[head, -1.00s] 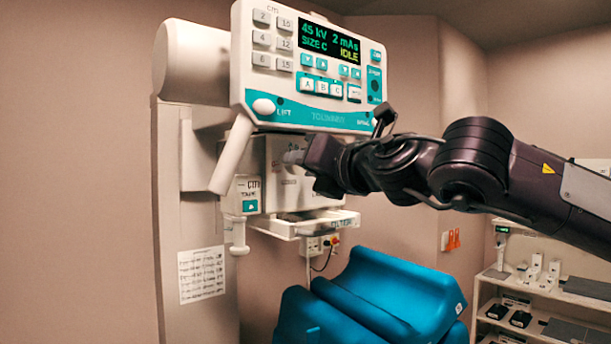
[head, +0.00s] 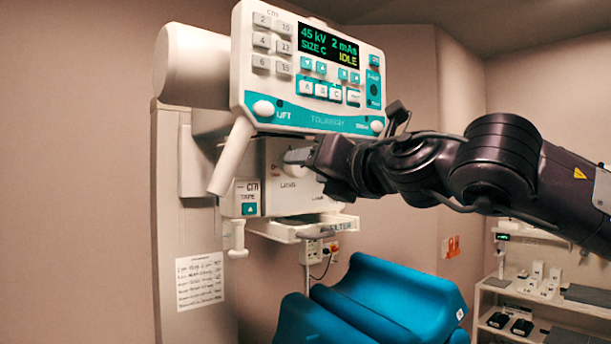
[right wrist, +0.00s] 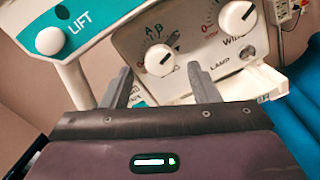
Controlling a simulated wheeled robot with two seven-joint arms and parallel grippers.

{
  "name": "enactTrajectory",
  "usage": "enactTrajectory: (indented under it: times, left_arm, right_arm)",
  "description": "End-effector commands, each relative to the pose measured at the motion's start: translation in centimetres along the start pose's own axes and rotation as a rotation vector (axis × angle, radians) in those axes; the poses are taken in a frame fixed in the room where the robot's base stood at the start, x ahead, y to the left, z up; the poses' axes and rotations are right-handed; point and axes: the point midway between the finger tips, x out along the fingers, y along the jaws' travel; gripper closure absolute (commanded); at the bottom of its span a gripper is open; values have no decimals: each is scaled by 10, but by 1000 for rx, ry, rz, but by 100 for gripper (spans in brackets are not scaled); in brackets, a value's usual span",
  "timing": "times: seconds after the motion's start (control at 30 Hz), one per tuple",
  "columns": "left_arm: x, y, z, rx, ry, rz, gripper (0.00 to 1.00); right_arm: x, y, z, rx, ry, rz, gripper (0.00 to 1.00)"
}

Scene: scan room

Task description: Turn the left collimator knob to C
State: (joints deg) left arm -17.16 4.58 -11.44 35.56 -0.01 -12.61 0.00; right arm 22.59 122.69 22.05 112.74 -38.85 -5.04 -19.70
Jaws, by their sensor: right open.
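The white collimator box (head: 280,203) hangs below the control console in the head view. In the right wrist view its face carries the left knob (right wrist: 159,63), a round white dial with A and B marked above it. Which mark it points to is hard to tell. A second white knob (right wrist: 237,17) sits to its right. My right gripper (right wrist: 159,68) is open, its two grey fingers to either side of the left knob in the picture; contact cannot be made out. In the head view the right gripper (head: 297,156) is in front of the box. My left gripper is not in view.
The console (head: 310,75) overhangs the box, with its display reading SIZE C and IDLE. A white handle (head: 232,157) stands left of the box. A filter tray (head: 300,229) juts out beneath. A blue cushioned support (head: 385,300) lies below; shelves (head: 530,300) stand at right.

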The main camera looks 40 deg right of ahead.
Motion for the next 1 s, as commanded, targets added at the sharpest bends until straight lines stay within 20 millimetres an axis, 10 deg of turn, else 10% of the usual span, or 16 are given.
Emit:
enactTrajectory:
  times: [0.33,1.0]
  left_arm:
    - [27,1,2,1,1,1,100]
    - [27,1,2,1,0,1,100]
  right_arm:
    - [-49,-1,-2,-1,-2,2,45]
    - [-53,0,0,0,0,0,45]
